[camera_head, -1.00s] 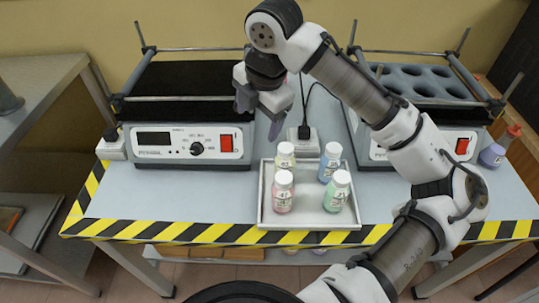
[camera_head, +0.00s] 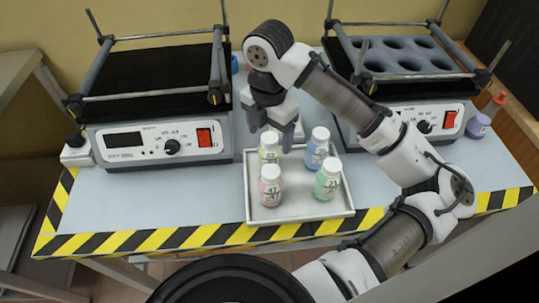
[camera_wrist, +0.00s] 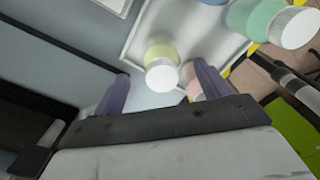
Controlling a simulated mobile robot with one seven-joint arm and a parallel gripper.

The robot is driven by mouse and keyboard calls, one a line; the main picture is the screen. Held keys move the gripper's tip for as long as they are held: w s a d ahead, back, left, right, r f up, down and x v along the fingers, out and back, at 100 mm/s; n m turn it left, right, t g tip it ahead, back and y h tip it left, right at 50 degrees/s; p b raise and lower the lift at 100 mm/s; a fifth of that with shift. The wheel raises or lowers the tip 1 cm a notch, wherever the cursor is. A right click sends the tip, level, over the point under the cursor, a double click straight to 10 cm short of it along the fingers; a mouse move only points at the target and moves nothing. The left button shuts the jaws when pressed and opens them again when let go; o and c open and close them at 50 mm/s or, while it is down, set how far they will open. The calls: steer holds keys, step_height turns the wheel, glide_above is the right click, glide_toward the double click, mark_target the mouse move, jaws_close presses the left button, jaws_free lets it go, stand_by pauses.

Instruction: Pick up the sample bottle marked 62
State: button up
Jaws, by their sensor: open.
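Several white-capped sample bottles stand upright in a tray (camera_head: 318,209): yellow (camera_head: 268,150), blue (camera_head: 317,149), pink (camera_head: 270,188) and green (camera_head: 328,181). Their label numbers are too small to read surely, so I cannot tell which is marked 62. My gripper (camera_head: 271,134) is open and empty, pointing down near the yellow bottle at the tray's back left. In the wrist view, the yellow bottle's cap (camera_wrist: 161,76) appears between my finger tips (camera_wrist: 163,86), with depth unclear. The right finger partly hides the pink bottle (camera_wrist: 193,90).
A machine with a black top and red switch (camera_head: 170,140) stands behind and left of the tray. Another, with a rack of round holes (camera_head: 400,60), stands behind right. A purple bottle (camera_head: 478,126) is at the far right. The table left of the tray (camera_head: 150,200) is clear.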

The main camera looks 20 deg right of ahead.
mark_target(270, 148)
steer(key=shift+s+f, duration=0.1)
steer(key=shift+f, duration=2.3)
steer(key=c, duration=1.2)
